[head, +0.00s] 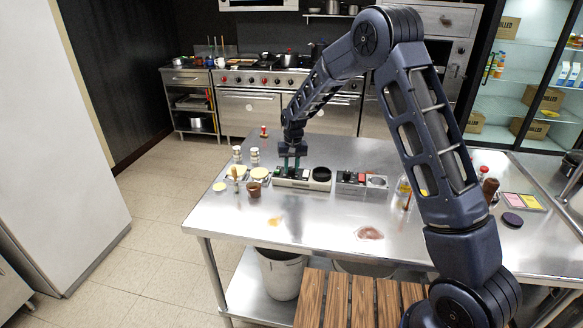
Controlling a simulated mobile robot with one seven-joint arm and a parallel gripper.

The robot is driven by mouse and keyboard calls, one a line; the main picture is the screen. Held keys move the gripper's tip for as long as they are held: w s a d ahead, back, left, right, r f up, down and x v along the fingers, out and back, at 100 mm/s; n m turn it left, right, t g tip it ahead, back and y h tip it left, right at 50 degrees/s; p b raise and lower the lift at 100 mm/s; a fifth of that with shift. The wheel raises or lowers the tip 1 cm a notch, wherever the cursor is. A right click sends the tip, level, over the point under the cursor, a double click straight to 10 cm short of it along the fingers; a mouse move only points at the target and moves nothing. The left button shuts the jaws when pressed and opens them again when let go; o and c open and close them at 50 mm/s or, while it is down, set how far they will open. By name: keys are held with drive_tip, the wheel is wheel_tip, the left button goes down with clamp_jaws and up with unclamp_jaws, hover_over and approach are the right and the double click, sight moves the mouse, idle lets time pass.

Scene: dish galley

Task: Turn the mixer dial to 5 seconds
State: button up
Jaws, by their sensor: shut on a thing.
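A low, pale device (303,184), which appears to be the mixer, stands on the steel table, with a black round top at its right end. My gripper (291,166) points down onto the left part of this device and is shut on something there. That thing appears to be the dial, but the fingers hide it and it is too small to make out. The dial's marks and setting cannot be read from here.
Small jars, pale dishes and a brown cup (254,190) crowd the left. A bottle (403,190) stands further right. Brownish spills (369,233) mark the steel table (310,225); its front is mostly clear.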

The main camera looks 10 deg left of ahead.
sight(293, 168)
drive_tip(key=shift+m, duration=0.3)
idle(0.4)
drive_tip(key=o, duration=1)
wheel_tip(293, 168, up, 11)
drive_tip(key=shift+d, duration=0.25)
drive_tip(key=shift+f, duration=0.15)
